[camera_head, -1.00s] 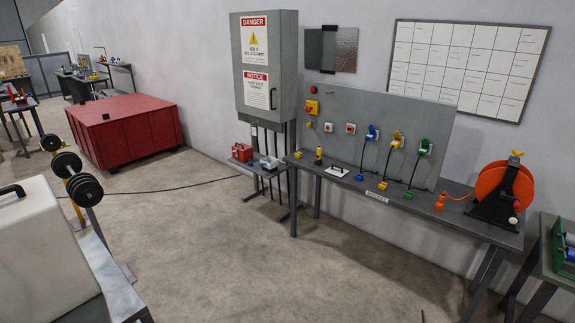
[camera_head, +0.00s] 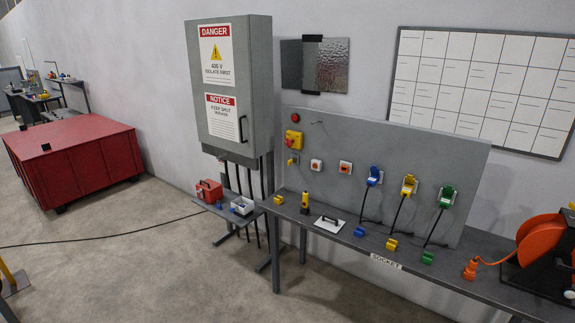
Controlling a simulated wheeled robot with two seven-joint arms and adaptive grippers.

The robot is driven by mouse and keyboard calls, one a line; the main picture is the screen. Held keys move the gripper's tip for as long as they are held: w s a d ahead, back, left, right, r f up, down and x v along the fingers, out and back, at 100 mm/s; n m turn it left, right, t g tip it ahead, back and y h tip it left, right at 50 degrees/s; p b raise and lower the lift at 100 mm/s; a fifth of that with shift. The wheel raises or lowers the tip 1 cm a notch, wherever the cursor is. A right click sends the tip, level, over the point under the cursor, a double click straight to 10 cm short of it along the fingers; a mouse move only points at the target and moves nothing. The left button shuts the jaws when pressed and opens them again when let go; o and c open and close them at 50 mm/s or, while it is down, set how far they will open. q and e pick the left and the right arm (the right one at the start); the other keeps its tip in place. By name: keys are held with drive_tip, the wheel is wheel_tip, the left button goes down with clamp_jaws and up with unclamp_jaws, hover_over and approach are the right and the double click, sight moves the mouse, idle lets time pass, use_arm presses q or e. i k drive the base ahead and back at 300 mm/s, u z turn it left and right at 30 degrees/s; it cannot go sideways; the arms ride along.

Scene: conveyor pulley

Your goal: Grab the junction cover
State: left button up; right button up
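No part is plainly marked as the junction cover. A flat white plate with a black handle (camera_head: 329,224) lies on the grey bench (camera_head: 410,254), behind its front edge and left of a blue plug. A grey cabinet with danger and notice labels (camera_head: 231,88) hangs on the wall to the left, its door shut. A dark panel with a shiny textured plate (camera_head: 332,66) is fixed to the wall right of the cabinet. Neither of my grippers shows in the head view.
A yellow tool (camera_head: 304,203) stands left of the plate. Blue, yellow and green plugs lie along the bench. An orange cable reel (camera_head: 544,249) is at the right. A small side table (camera_head: 224,215) and a red chest (camera_head: 75,160) stand left. The floor before the bench is clear.

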sight(326, 222)
drive_tip(key=i, duration=2.5)
